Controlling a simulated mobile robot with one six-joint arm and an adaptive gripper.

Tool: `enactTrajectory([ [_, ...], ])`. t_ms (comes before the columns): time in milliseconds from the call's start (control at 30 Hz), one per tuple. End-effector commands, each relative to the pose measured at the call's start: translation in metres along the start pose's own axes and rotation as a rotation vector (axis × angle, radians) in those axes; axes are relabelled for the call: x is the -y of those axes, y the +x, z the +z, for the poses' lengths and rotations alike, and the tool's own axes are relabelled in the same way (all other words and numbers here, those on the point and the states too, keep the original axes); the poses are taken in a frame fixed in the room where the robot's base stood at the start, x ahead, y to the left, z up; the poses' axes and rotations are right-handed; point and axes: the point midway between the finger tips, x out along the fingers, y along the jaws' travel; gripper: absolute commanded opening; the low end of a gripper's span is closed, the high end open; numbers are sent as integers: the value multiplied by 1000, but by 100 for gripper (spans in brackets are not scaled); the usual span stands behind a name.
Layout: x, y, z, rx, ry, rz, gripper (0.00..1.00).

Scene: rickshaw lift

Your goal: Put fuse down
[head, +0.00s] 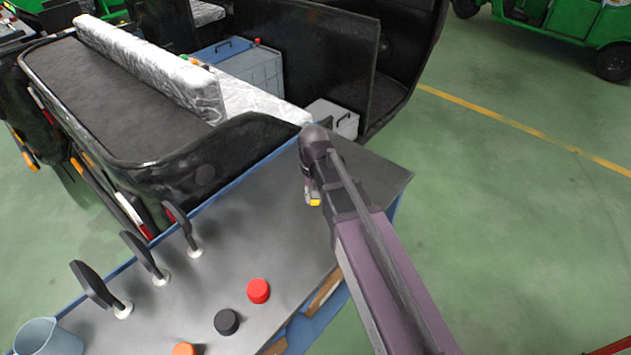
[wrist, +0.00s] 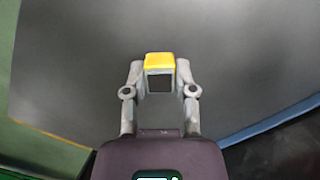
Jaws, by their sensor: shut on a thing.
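The fuse (wrist: 160,62) is a small block with a yellow top and a grey, dark-centred body in the wrist view. My gripper (wrist: 160,78) is shut on it, one finger on each side. In the head view a yellow bit of the fuse (head: 314,202) shows below my gripper (head: 312,190), over the right part of the grey table top (head: 235,235). I cannot tell whether the fuse touches the table. Most of it is hidden behind my arm in the head view.
A red cap (head: 258,290), a black cap (head: 227,321) and an orange cap (head: 184,349) stand along the table's near edge. Three black mirror-like parts on round bases (head: 190,230) and a blue-grey cup (head: 48,338) stand left. A black rickshaw body (head: 150,130) borders the far side.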

Motion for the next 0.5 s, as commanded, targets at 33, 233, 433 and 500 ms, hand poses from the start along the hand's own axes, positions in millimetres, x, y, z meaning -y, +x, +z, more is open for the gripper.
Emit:
enactTrajectory([
  [33,1,0,17,0,-1,0,12],
  [233,6,1,54,0,-1,0,12],
  [433,10,2,76,0,0,0,12],
  [500,11,2,80,0,0,0,12],
])
